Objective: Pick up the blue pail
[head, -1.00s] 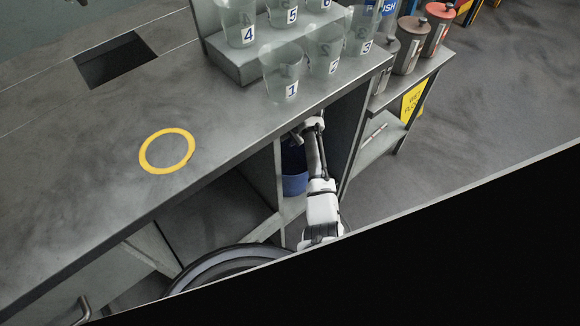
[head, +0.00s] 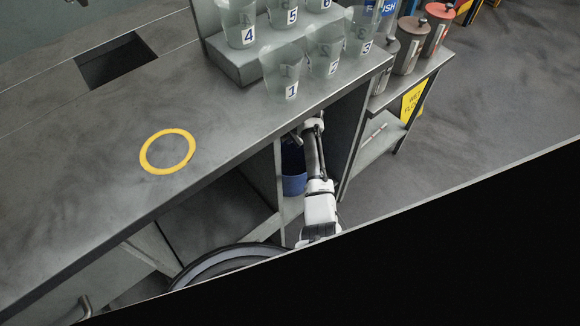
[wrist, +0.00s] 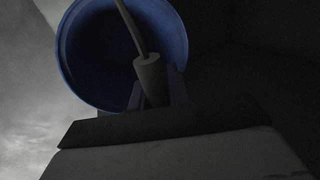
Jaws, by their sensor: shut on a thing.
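The blue pail (head: 294,184) is in the open bay under the counter in the head view, partly hidden by the counter and my arm. In the wrist view I look into the round mouth of the pail (wrist: 85,50). A grey cylindrical grip (wrist: 150,80) on a thin handle rod crosses the pail's mouth. My gripper (wrist: 155,95) is shut on this handle grip; its dark fingers lie either side of it. In the head view my gripper's fingertips are hidden under the counter edge. I cannot tell whether the pail rests on the bay floor.
Numbered clear cups (head: 283,80) stand on the counter (head: 110,180) above, near a yellow ring (head: 167,151). A bay wall stands close to the right of my arm. A side shelf (head: 375,145) and a yellow sign (head: 413,101) are farther right.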

